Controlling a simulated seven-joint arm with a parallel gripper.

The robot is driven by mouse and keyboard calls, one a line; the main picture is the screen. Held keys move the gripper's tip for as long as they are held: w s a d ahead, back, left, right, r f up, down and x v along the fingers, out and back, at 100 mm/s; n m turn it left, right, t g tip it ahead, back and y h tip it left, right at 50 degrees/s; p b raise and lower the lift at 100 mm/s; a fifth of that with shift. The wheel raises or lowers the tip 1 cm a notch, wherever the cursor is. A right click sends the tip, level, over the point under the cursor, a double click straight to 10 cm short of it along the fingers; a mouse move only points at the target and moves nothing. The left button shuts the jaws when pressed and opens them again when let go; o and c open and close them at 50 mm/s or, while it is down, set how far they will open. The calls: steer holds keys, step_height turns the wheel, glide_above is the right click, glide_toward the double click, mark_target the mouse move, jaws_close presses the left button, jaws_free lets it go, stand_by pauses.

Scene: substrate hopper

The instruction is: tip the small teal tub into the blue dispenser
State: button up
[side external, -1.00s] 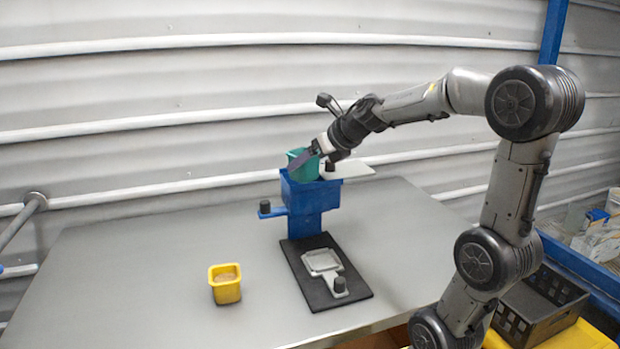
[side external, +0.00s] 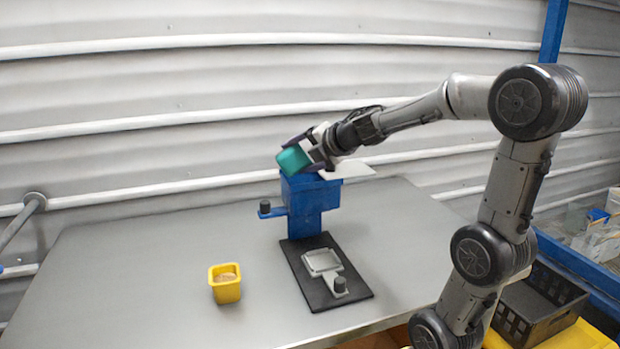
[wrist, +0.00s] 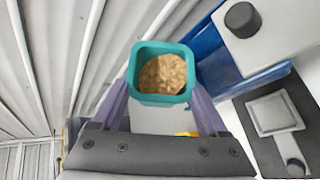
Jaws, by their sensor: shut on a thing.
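The small teal tub (side external: 291,160) is held by my gripper (side external: 303,154) just above the top of the blue dispenser (side external: 305,208). The tub is tipped over on its side in the side view. In the wrist view my gripper (wrist: 160,104) has a finger on each side of the tub (wrist: 158,98). The tub's open mouth shows brown grains inside. The blue dispenser (wrist: 212,62) shows beside and behind the tub in the wrist view. Its inside is hidden, and I cannot tell whether any grains have fallen.
A white plate (side external: 346,170) with a black knob (wrist: 242,20) sticks out at the dispenser's top right. A black-knobbed blue arm (side external: 273,211) juts left. A grey tray (side external: 322,262) lies on the black base (side external: 345,300). A yellow tub (side external: 226,292) with brown contents stands front left.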

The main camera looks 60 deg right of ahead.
steer(key=m, duration=0.4)
steer(key=shift+w+d+f, duration=0.1)
steer(key=shift+d+f, duration=0.15)
steer(key=shift+d, duration=0.1)
steer(key=m, duration=0.2)
steer(key=shift+d+f+m+t+h, duration=0.2)
steer(key=shift+d+m+t+h, duration=0.1)
steer(key=m, duration=0.3)
steer(key=shift+d+t, duration=0.3)
steer(key=shift+d, duration=0.1)
steer(key=m, duration=0.3)
steer(key=shift+s+d+r+m, duration=0.2)
steer(key=shift+s+d+m, duration=0.1)
steer(key=shift+d+m, duration=0.1)
